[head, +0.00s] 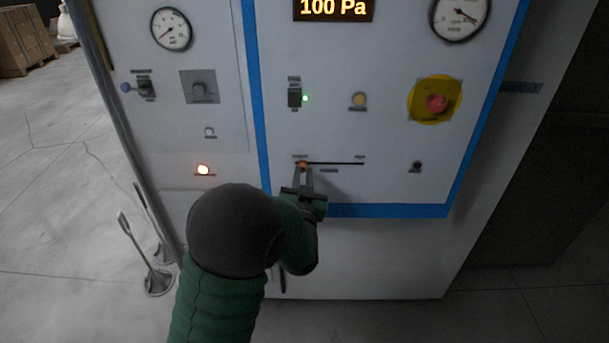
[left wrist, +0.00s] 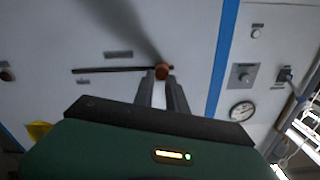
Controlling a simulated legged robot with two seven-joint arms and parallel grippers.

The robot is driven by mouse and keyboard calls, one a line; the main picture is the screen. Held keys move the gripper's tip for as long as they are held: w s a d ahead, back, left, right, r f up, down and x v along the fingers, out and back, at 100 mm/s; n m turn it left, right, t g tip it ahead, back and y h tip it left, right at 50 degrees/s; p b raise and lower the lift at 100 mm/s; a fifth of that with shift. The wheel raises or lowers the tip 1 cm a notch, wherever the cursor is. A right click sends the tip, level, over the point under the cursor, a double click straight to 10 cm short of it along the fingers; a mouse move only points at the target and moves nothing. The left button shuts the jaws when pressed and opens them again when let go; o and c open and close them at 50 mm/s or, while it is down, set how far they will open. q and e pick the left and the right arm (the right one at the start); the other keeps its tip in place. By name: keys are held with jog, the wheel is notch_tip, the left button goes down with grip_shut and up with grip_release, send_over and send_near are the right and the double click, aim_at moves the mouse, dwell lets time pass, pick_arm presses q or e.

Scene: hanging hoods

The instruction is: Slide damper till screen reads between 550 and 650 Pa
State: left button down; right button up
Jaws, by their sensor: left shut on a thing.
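The damper slider's orange knob (head: 303,165) sits at the left end of its dark horizontal slot (head: 340,163) on the white panel. My left gripper (head: 303,174) is at the knob, its fingers shut on it. In the left wrist view the fingers (left wrist: 162,80) close around the orange knob (left wrist: 162,70), at the right end of the slot (left wrist: 110,70) there. The screen (head: 333,8) at the top reads 100 Pa. My right gripper is not in view.
Gauges (head: 171,29) sit higher up. A metal stand (head: 157,280) is on the floor at left.

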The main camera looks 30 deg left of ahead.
pick_arm(q)
jog(key=shift+w+a+r, duration=0.1)
jog(key=shift+a+r, duration=0.05)
jog(key=shift+r, duration=0.2)
